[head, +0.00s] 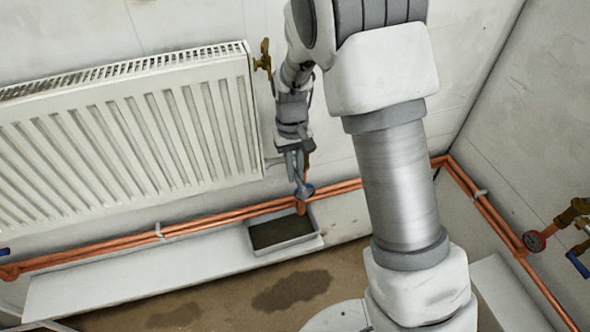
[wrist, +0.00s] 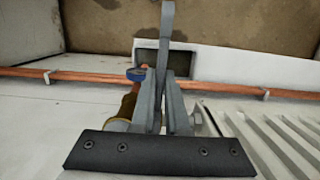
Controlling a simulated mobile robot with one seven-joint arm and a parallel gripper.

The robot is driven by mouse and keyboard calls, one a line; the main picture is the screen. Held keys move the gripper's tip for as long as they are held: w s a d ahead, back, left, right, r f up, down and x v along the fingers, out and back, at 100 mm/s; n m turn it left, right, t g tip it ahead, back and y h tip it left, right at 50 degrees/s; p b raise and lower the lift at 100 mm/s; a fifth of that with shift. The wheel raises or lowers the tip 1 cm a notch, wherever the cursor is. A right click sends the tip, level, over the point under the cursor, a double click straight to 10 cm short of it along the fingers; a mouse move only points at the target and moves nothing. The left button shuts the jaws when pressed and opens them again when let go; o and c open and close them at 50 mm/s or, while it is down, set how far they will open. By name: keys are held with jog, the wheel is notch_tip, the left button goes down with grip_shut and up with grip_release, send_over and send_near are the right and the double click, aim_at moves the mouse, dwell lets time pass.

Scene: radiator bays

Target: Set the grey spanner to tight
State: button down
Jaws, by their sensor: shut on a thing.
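The grey spanner (wrist: 167,28) shows in the wrist view as a flat grey bar pointing up and away from between my fingers. My gripper (wrist: 163,85) is shut on it. In the head view my gripper (head: 298,165) is low beside the radiator's lower right corner, just above the copper pipes. A brass fitting (wrist: 126,108) lies just left of my fingers in the wrist view, with a blue ring-shaped part (wrist: 137,74) beyond it. My fingers hide the spanner's near part, so I cannot tell how it sits on the fitting.
A white radiator (head: 130,130) stands left of my gripper, with a brass valve (head: 263,58) at its top corner. Copper pipes (head: 235,214) run along the wall. A shallow grey tray (head: 318,240) sits below. A gauge (head: 534,241) and a blue-handled valve (head: 578,264) are at right.

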jog(key=c, duration=0.9)
grip_release()
jog(key=r, duration=0.4)
jog(key=w+r+p, duration=0.1)
jog(key=r, duration=0.3)
jog(key=r+p, duration=0.1)
jog(key=r, duration=0.3)
jog(key=shift+w+a, duration=0.2)
jog(key=shift+w, duration=0.05)
